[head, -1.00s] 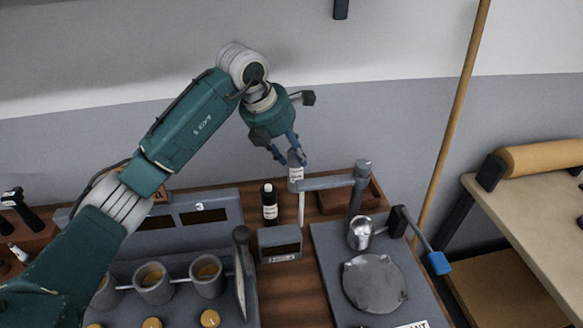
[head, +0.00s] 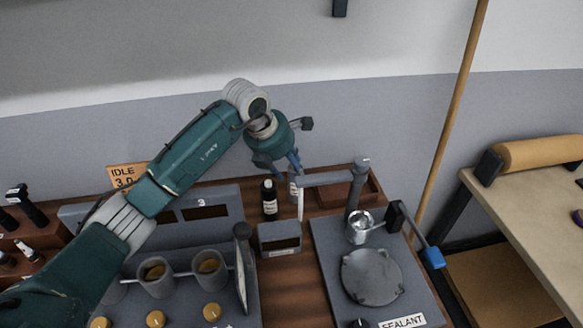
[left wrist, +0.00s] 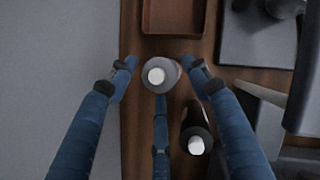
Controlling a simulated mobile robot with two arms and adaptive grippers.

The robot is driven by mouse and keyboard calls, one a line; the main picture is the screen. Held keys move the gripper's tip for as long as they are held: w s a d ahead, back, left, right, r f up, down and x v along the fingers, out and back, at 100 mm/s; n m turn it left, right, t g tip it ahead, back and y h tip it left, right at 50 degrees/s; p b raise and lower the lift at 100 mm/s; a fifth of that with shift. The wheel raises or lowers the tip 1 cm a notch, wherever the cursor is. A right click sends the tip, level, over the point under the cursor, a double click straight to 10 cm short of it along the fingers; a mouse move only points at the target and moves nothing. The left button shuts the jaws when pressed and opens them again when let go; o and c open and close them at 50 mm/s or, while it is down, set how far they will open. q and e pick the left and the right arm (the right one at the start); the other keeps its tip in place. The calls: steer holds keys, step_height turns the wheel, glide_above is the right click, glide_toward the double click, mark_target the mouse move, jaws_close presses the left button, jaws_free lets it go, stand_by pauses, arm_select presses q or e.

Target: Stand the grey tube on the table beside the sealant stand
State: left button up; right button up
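The grey tube (head: 293,187), with a pale label, is upright at the back of the table beside a black bottle (head: 269,200). In the left wrist view the tube (left wrist: 170,72) shows from above with a white cap. Whether the tube's base touches the table is hidden. The grey plate labelled SEALANT (head: 402,322), with a post and a side arm (head: 328,178), is just right of the tube. My right gripper is not in view.
A reddish-brown tray (head: 334,198) lies right of the tube, behind the side arm. A small grey box (head: 279,239) stands in front. A grey fixture with cups (head: 210,274) fills the front left. A blue-ended lever (head: 434,258) juts out right.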

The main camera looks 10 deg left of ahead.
arm_select(q)
steer(key=shift+r, duration=0.2)
steer(key=shift+a+r, duration=0.15)
steer(key=shift+r, duration=0.15)
steer(key=b+v, duration=0.3)
steer(key=v, duration=0.8)
steer(key=shift+s, duration=0.15)
